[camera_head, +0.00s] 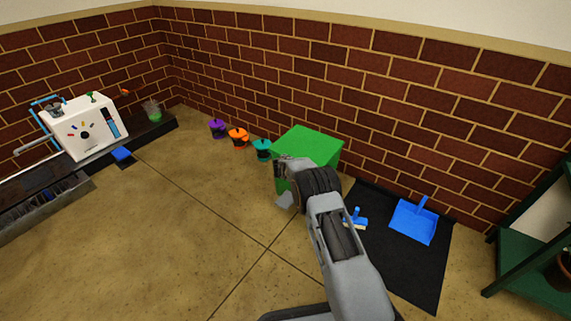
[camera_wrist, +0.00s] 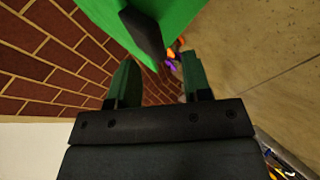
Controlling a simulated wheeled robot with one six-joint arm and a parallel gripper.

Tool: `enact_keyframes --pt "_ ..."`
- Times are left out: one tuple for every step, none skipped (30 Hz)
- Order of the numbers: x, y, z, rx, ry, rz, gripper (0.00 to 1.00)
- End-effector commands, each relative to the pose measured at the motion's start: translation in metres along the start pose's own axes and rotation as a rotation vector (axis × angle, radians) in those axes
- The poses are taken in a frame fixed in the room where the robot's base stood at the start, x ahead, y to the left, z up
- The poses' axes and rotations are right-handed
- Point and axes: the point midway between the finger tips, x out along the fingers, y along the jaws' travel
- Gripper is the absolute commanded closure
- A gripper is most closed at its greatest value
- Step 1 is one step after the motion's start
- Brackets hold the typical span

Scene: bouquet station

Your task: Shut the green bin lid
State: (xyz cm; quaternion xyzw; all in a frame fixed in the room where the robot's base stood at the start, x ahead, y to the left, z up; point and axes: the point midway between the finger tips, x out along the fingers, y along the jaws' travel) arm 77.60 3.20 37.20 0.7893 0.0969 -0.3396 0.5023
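The green bin (camera_head: 308,144) stands against the brick wall, behind my arm. Its flat, bright green top, which looks like the lid, faces up; my wrist hides much of its front, so I cannot tell whether a gap is under the lid. In the wrist view a bright green bin surface (camera_wrist: 185,12) fills the top, with a dark bar (camera_wrist: 143,33) across it, just beyond the fingers. My gripper (camera_wrist: 158,60) is open, its two fingers apart with nothing visible between them. I cannot tell whether it touches the bin.
Purple (camera_head: 218,127), orange (camera_head: 238,138) and teal (camera_head: 262,149) pots stand left of the bin. A black mat (camera_head: 405,265) with a blue dustpan (camera_head: 414,221) and small brush (camera_head: 355,218) lies right. A green shelf (camera_head: 525,262) stands far right. The left floor is mostly clear.

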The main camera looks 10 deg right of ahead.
Motion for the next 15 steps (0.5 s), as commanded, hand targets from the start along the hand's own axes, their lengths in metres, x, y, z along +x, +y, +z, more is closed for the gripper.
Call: enact_keyframes --pt "-0.009 0.002 -0.001 0.000 0.002 0.002 0.55" --pt "-0.014 0.002 -0.001 0.000 0.002 0.003 0.55" --pt "-0.020 0.003 0.000 0.001 0.003 0.005 0.55" --pt "-0.025 0.004 0.000 0.002 0.003 0.005 0.55" --pt "-0.030 0.004 0.000 0.002 0.004 0.007 0.55" --pt "-0.036 0.005 0.000 0.003 0.005 0.008 0.55" --pt "-0.041 0.006 -0.001 0.003 0.006 0.009 0.55" --pt "-0.046 0.007 0.000 0.005 0.006 0.011 0.55" --pt "-0.052 0.007 0.000 0.005 0.006 0.011 0.55" --pt "-0.056 0.007 0.000 0.005 0.006 0.011 0.55" --pt "-0.060 0.007 0.000 0.006 0.007 0.012 0.55" --pt "-0.065 0.008 -0.001 0.005 0.008 0.013 0.55" --pt "-0.068 0.008 -0.001 0.006 0.008 0.013 0.55" --pt "-0.071 0.008 -0.001 0.007 0.009 0.013 0.55" --pt "-0.075 0.009 -0.001 0.006 0.009 0.013 0.55"
